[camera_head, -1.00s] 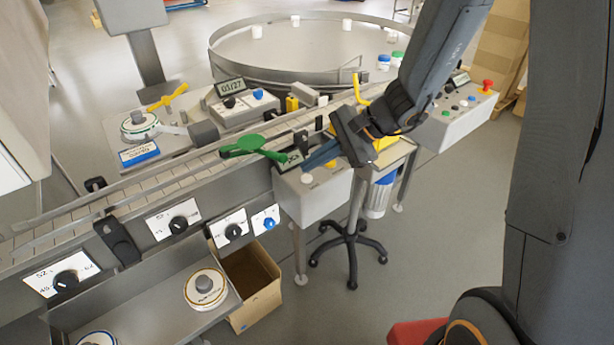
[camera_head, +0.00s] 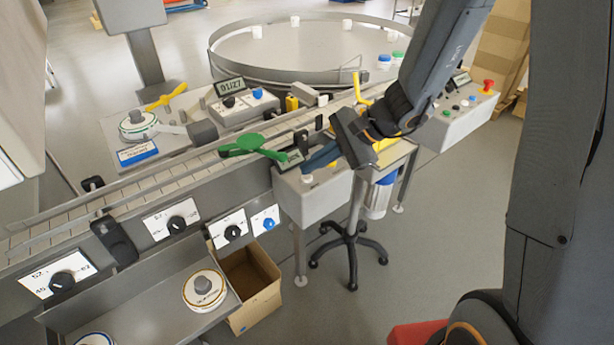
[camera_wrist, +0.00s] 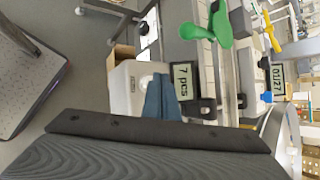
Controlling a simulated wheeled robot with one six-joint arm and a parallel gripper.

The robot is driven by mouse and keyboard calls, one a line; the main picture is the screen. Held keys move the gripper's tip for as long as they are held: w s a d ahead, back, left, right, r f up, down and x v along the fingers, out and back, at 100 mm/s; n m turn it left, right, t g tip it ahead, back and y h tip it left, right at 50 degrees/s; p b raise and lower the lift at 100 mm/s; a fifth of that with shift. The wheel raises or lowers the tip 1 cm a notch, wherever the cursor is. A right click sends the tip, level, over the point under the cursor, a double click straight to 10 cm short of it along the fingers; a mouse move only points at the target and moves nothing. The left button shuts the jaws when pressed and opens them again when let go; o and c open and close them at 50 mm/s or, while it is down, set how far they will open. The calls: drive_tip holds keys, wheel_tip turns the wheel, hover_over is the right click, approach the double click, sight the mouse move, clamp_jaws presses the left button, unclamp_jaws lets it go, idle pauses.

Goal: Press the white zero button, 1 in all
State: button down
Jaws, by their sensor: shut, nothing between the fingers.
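A white button (camera_head: 307,179) sits on top of a pale control box (camera_head: 315,203) beside the conveyor. It also shows in the wrist view (camera_wrist: 146,82), on the box face just left of my fingers. A small display reading "7 pcs" (camera_wrist: 184,80) stands just right of my fingertips. My gripper (camera_head: 308,167) is shut and empty, its blue fingers pointing down at the box close to the white button. In the wrist view my fingertips (camera_wrist: 160,77) lie between button and display. I cannot tell whether they touch the box.
A yellow part (camera_head: 331,165) is close to my fingers. A second panel with coloured buttons (camera_head: 460,112) stands to the right. An open cardboard box (camera_head: 250,285) is below.

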sight(312, 180)
drive_tip(key=shift+f+b, duration=0.5)
drive_tip(key=shift+f, duration=0.05)
idle(0.4)
drive_tip(key=shift+r, duration=0.15)
idle(0.3)
drive_tip(key=shift+r+p, duration=0.65)
drive_tip(key=shift+r, duration=0.15)
wheel_tip(312, 180, up, 5)
drive_tip(key=p, duration=0.3)
drive_tip(key=shift+p, duration=0.35)
idle(0.4)
